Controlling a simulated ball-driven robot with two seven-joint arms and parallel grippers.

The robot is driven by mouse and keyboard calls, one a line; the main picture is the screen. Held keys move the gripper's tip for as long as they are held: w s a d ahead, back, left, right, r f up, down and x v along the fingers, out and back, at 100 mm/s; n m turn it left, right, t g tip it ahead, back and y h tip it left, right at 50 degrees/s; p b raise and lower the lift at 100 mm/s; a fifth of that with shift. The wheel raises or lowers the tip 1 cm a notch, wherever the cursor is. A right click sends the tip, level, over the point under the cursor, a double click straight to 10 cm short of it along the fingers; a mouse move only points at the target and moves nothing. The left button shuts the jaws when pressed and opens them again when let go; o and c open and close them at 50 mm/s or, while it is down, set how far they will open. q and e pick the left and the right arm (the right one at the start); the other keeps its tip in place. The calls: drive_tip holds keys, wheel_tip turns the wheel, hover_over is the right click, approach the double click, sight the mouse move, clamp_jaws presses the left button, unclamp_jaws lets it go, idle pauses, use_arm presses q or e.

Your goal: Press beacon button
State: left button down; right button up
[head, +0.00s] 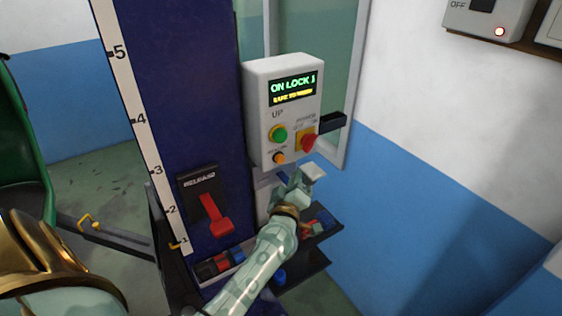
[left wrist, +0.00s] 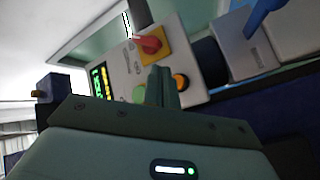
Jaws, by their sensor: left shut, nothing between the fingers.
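The control box (head: 284,110) is white and fixed beside the blue lift column. A small orange button (head: 278,158) sits low on its face; its label is too small to read. A larger green button (head: 278,134) is above it, under the word UP. My left gripper (head: 304,178) is shut and empty, just below the box and apart from it in the head view. In the left wrist view, the shut fingers (left wrist: 163,85) appear between the green button (left wrist: 139,94) and the orange button (left wrist: 181,82). My right gripper is not in view.
A red knob (head: 308,143) on a yellow plate is right of the orange button. The display (head: 293,88) reads ON LOCK 1. A red lever (head: 214,215) is on the blue column (head: 175,90). A tray (head: 325,224) with small items lies below my gripper.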

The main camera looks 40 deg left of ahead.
sight(280, 159)
use_arm(q)
drive_tip(key=shift+w+a, duration=0.3)
drive_tip(key=shift+a, duration=0.45)
drive_tip(key=shift+w+a, duration=0.35)
drive_tip(key=shift+a, duration=0.35)
drive_tip(key=shift+w+a, duration=0.3)
drive_tip(key=shift+a, duration=0.45)
drive_tip(key=shift+a, duration=0.1)
drive_tip(key=shift+w+a, duration=0.15)
drive_tip(key=shift+a, duration=0.15)
idle(0.3)
drive_tip(key=shift+w+a+p, duration=0.15)
drive_tip(key=shift+a+p, duration=0.15)
drive_tip(key=shift+a, duration=0.1)
idle(0.7)
drive_tip(key=shift+d, duration=0.1)
drive_tip(key=shift+s+d+p, duration=0.35)
drive_tip(key=shift+d, duration=0.4)
